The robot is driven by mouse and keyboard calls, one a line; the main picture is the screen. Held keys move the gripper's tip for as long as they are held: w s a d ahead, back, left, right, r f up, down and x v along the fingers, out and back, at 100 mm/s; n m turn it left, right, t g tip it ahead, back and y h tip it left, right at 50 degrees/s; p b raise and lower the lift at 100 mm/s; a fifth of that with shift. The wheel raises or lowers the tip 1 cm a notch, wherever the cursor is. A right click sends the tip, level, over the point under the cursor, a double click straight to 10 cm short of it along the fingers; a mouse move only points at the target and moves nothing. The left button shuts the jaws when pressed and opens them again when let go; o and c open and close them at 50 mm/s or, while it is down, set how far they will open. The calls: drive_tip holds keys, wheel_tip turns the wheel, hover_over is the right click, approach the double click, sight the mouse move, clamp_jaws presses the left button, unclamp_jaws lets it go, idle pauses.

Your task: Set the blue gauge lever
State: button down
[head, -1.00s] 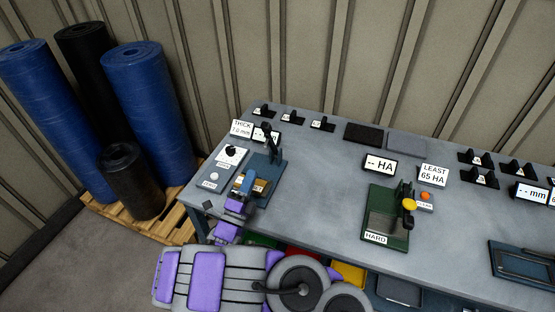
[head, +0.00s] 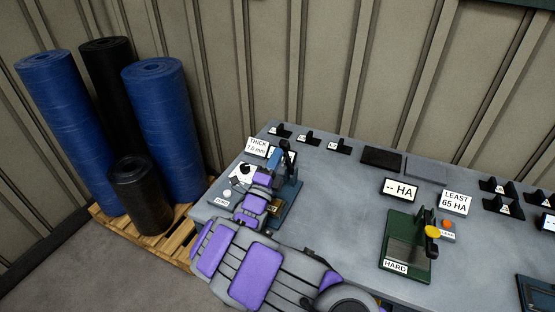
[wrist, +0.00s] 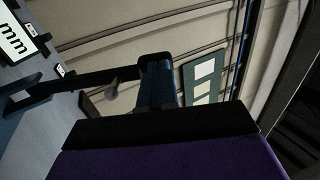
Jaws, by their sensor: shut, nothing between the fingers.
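The blue gauge (head: 288,196) stands at the left end of the grey table, a blue base with a dark upright. Its blue lever (head: 276,158) is raised, close to the upright. In the wrist view a blue piece with a black end (wrist: 156,90), apparently the lever, stands just beyond my gripper. My gripper (head: 265,175) is shut and empty, just below the lever in the head view. Its dark front edge (wrist: 160,122) crosses the wrist view. I cannot tell whether it touches the lever. My arm hides part of the base.
A green hardness tester (head: 406,262) stands to the right, with bare table between. Blue and black rolls (head: 60,120) stand on a pallet at left.

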sight(280, 146)
drive_tip(key=shift+w+d+r, duration=0.15)
drive_tip(key=shift+d, duration=0.4)
drive_tip(key=shift+w+d+r+p, duration=0.1)
drive_tip(key=shift+d+r+p, duration=0.1)
drive_tip(key=shift+p, duration=0.1)
drive_tip(key=w+r+g+p, duration=0.1)
drive_tip(key=w+p, duration=0.1)
drive_tip(key=p, duration=0.1)
drive_tip(key=shift+a+r, duration=0.1)
drive_tip(key=shift+r, duration=0.25)
drive_tip(key=shift+w+r+g+y+p, duration=0.1)
drive_tip(key=shift+w+g+y+p, duration=0.25)
drive_tip(key=shift+p, duration=0.3)
drive_tip(key=shift+w+g+p, duration=0.45)
drive_tip(key=shift+w+p, duration=0.1)
drive_tip(key=shift+w, duration=0.05)
drive_tip(key=shift+w+d, duration=0.1)
drive_tip(key=shift+d, duration=0.45)
drive_tip(key=shift+a, duration=0.15)
